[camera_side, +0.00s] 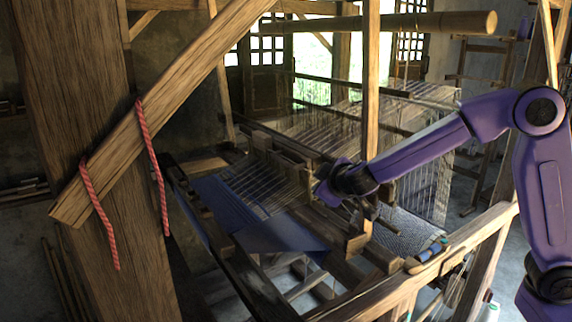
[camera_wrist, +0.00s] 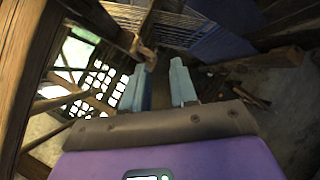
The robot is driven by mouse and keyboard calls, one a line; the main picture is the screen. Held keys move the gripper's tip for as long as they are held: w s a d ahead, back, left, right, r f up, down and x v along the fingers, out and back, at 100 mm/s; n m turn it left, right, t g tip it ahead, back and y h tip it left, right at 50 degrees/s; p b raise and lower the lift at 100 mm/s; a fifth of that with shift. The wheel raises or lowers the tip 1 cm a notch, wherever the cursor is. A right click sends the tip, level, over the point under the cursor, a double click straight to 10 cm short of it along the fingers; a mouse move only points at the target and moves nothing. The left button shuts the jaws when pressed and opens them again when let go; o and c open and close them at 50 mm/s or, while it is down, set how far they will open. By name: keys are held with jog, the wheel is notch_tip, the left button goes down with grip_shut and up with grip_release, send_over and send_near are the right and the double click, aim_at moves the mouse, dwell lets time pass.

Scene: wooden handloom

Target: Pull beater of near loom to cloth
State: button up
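The near loom has a wooden beater (camera_side: 291,163) lying across its pale warp threads. The blue cloth (camera_side: 222,198) is in front of the beater, with bare warp between them. The cloth also shows at upper right in the wrist view (camera_wrist: 222,48), with warp threads (camera_wrist: 180,17) beside it. My gripper (camera_side: 322,192) is at the right part of the beater in the side view; its fingertips cannot be made out there. In the wrist view, its two pale blue fingers (camera_wrist: 158,68) stand apart with a dark brown gap between them. I cannot tell whether they touch the beater.
A wooden post (camera_side: 371,80) rises just behind my wrist. A thick round beam (camera_side: 400,23) crosses above. A large post (camera_side: 95,150) with a diagonal brace and red ropes (camera_side: 150,150) stands at left. A front rail (camera_side: 420,262) carries small blue items.

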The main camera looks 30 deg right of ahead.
jog(key=t, duration=0.2)
send_near(287, 163)
jog(key=x, duration=1.1)
jog(key=shift+w+f, duration=0.2)
jog(key=shift+w, duration=0.05)
grip_shut()
